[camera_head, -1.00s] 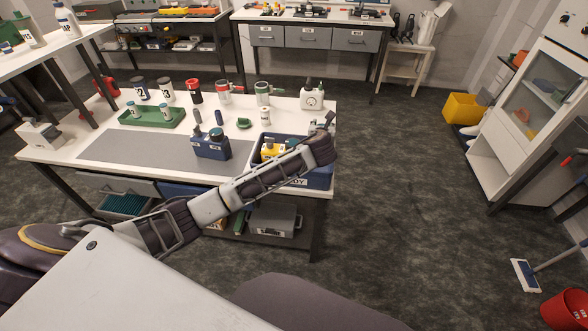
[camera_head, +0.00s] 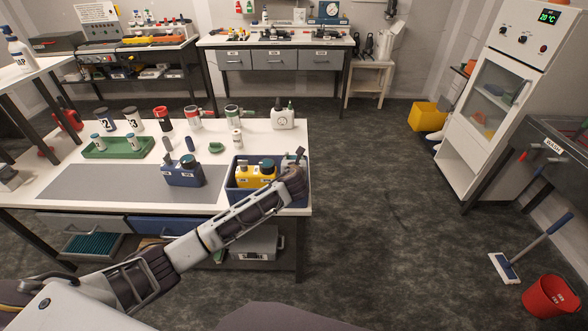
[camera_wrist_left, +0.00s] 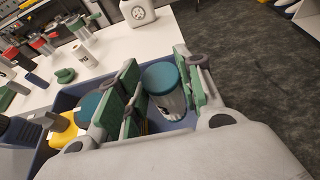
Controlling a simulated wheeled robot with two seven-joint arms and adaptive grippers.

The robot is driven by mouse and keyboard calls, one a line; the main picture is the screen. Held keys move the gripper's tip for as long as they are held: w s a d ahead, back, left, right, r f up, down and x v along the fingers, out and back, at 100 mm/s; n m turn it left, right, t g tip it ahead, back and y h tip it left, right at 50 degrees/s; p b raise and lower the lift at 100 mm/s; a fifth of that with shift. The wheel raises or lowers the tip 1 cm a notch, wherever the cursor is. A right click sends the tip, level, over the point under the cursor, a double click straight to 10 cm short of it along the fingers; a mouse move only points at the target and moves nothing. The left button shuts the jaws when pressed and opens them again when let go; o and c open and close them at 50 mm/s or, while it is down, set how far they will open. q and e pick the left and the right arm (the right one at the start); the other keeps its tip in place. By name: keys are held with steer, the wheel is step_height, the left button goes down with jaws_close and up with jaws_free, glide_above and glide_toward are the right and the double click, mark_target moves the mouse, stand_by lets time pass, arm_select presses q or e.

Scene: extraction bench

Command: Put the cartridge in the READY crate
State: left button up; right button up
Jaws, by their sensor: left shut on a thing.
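The cartridge (camera_wrist_left: 163,88), a grey cylinder with a teal cap, sits upright between the green-padded fingers of my left gripper (camera_wrist_left: 160,90) in the left wrist view. My left gripper (camera_head: 299,158) is shut on it at the right part of the blue READY crate (camera_head: 232,188). In the head view my gripper and forearm hide the cartridge and much of the crate's front. I cannot tell whether the cartridge touches the crate floor. A yellow carrier (camera_head: 254,176) with a teal-capped item is in the left part of the crate. My right gripper is not in view.
A blue carrier (camera_head: 183,173) stands left of the crate on a grey mat (camera_head: 110,182). A green tray (camera_head: 118,149), a green piece (camera_head: 216,147) and a white jug (camera_head: 283,117) are further back. The bench's right edge is close beside the crate.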

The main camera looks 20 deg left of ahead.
arm_select(q)
steer(key=shift+f, duration=1.8)
steer(key=shift+f, duration=0.5)
steer(key=shift+f, duration=0.1)
